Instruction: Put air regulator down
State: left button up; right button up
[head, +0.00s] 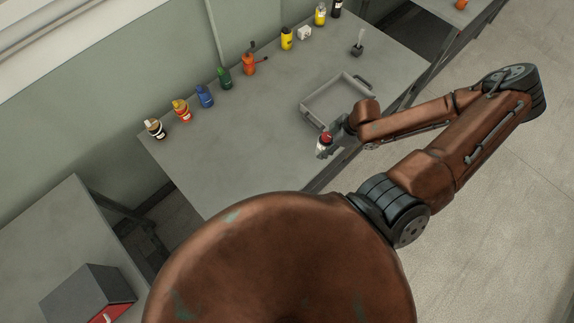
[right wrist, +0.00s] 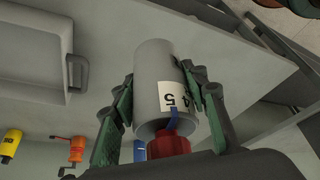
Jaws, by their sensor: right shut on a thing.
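The air regulator is a grey cylinder (right wrist: 158,85) with a white label, a blue strip and a red end. It sits between the fingers of my right gripper (right wrist: 165,100), which is shut on it. In the head view the red and pale regulator (head: 324,146) is small and partly hidden by the gripper, near the table's front edge and just in front of the tray. I cannot tell whether it touches the table. The grey table (head: 240,150) has bare surface left of the regulator. My left gripper is not in view.
A grey open tray (head: 338,100) with handles lies behind the gripper; its edge also shows in the right wrist view (right wrist: 40,80). Several coloured bottles and tools, including a blue one (head: 205,97), line the wall side. A small black holder (head: 357,48) stands at the back right.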

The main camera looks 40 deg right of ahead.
jog(key=shift+w+r, duration=0.1)
jog(key=shift+w+a+f+b, duration=0.55)
jog(key=shift+w+a+b, duration=0.1)
jog(key=shift+a+b, duration=0.2)
jog(key=w+a+f, duration=0.2)
jog(key=w+a+f+b, duration=0.1)
jog(key=w+a+f, duration=0.1)
jog(key=a+f, duration=0.1)
jog(key=w+a+f, duration=0.2)
jog(key=a, duration=0.1)
jog(key=shift+w+a+f+b, duration=0.15)
jog(key=shift+w+b, duration=0.05)
jog(key=shift+b, duration=0.2)
jog(key=shift+w+a+f, duration=0.35)
jog(key=shift+a+f, duration=0.05)
jog(key=shift+f, duration=1.85)
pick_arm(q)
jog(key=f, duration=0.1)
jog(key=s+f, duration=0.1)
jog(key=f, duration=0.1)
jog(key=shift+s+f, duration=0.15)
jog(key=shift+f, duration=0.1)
pick_arm(e)
jog(key=o, duration=1.2)
